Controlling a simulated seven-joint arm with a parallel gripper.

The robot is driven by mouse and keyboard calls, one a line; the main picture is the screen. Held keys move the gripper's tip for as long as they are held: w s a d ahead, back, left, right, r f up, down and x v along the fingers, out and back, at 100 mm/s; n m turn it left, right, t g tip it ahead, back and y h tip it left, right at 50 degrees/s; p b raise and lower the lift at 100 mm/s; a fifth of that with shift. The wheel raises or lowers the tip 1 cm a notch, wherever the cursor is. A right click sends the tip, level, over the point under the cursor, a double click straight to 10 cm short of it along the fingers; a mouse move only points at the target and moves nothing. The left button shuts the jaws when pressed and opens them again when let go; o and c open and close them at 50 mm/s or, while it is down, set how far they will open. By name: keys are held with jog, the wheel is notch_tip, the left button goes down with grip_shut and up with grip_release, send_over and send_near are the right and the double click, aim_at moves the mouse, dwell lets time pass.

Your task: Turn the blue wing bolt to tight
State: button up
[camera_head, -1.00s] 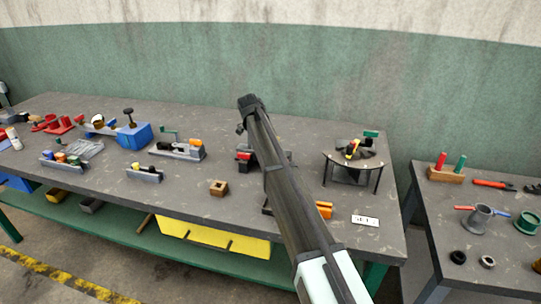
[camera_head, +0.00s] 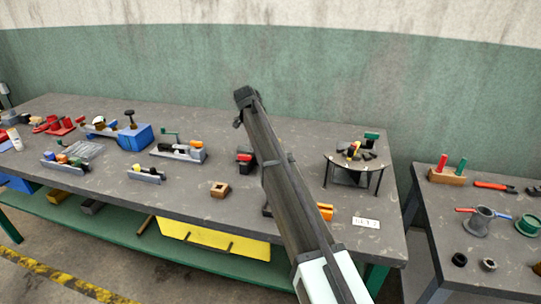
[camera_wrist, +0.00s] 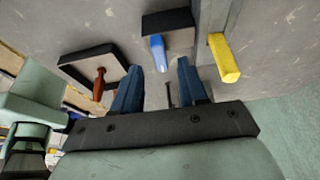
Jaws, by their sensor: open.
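The blue wing bolt (camera_wrist: 157,54) stands up from a dark block (camera_wrist: 168,24) in the wrist view. My gripper (camera_wrist: 160,66) is open, with one dark blue finger on each side of the bolt's near end. A gap shows between the bolt and both fingers, and nothing is held. I cannot tell how deep the fingers reach around it. In the head view my arm (camera_head: 285,190) crosses the bench, and I cannot make out the blue bolt or the fingers there.
A red-brown handle (camera_wrist: 99,84) on another dark block lies left of the bolt, and a yellow handle (camera_wrist: 223,58) lies to its right. A small round stand (camera_head: 350,162) is right of my arm. A wooden block (camera_head: 219,190) sits at the bench front with bare bench around it.

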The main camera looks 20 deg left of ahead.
jog(key=v, duration=0.4)
jog(key=shift+a, duration=0.1)
